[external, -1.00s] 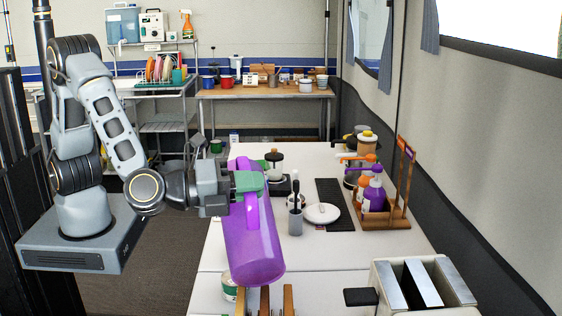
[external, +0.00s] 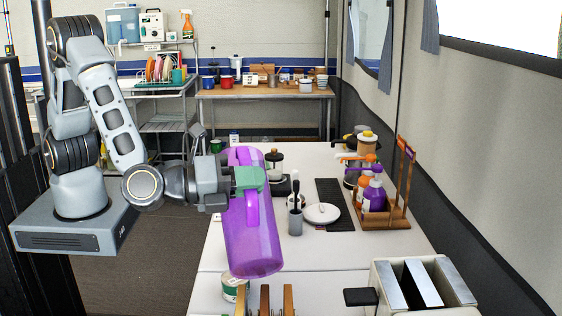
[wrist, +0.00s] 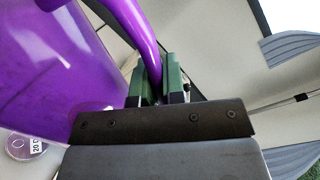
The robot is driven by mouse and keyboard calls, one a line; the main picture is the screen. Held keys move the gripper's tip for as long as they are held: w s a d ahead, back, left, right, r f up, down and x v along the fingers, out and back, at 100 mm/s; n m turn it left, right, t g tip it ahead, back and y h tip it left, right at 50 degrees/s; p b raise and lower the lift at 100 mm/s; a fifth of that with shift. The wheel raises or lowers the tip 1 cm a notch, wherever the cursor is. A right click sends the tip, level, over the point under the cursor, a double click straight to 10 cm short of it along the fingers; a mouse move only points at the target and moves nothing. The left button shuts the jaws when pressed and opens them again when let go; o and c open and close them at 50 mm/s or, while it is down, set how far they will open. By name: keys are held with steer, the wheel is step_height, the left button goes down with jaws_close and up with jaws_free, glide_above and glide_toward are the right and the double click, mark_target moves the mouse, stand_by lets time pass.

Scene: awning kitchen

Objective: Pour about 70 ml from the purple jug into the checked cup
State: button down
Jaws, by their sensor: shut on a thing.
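The purple jug (external: 258,240) is held in the air over the left side of the white table, leaning slightly in the external view. My gripper (external: 250,179) has its green fingers shut on the jug's handle. In the wrist view, the gripper (wrist: 158,80) closes around the purple handle (wrist: 136,25), with the jug's body (wrist: 55,75) filling the left side. A white and green vessel (external: 232,290) stands below the jug, partly hidden by it. I cannot tell whether it is the checked cup; no checked pattern is clear. No pouring liquid is visible.
A grey holder with a black brush (external: 295,221), a white plate (external: 322,213) and a dark mat (external: 341,200) lie to the right. A wooden rack (external: 384,221) holds bottles. A toaster-like metal box (external: 424,285) stands front right.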

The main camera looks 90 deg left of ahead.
mark_target(258, 228)
steer(key=shift+w+d+r+m+p, duration=0.15)
steer(key=shift+r+m+p, duration=0.15)
steer(key=shift+p, duration=0.3)
steer(key=f+m, duration=0.1)
steer(key=f+m+b, duration=0.1)
steer(key=shift+d+f, duration=0.3)
steer(key=shift+d+r+m+p, duration=0.25)
steer(key=shift+m+p, duration=0.15)
steer(key=shift+m, duration=0.2)
steer(key=shift+w+d+f+m, duration=0.2)
steer(key=shift+d+m, duration=0.1)
steer(key=shift+m, duration=0.3)
steer(key=f+m, duration=0.1)
steer(key=d+f+m, duration=0.1)
steer(key=f+m, duration=0.2)
steer(key=m, duration=0.1)
steer(key=shift+w+d+f+b, duration=0.2)
steer(key=shift+d+f+b, duration=0.15)
steer(key=shift+d, duration=0.05)
steer(key=shift+a+f+m+b, duration=0.1)
steer(key=shift+f+m+b, duration=0.65)
steer(key=shift+f, duration=0.8)
steer(key=shift+f+y, duration=0.15)
steer(key=shift+y, duration=0.15)
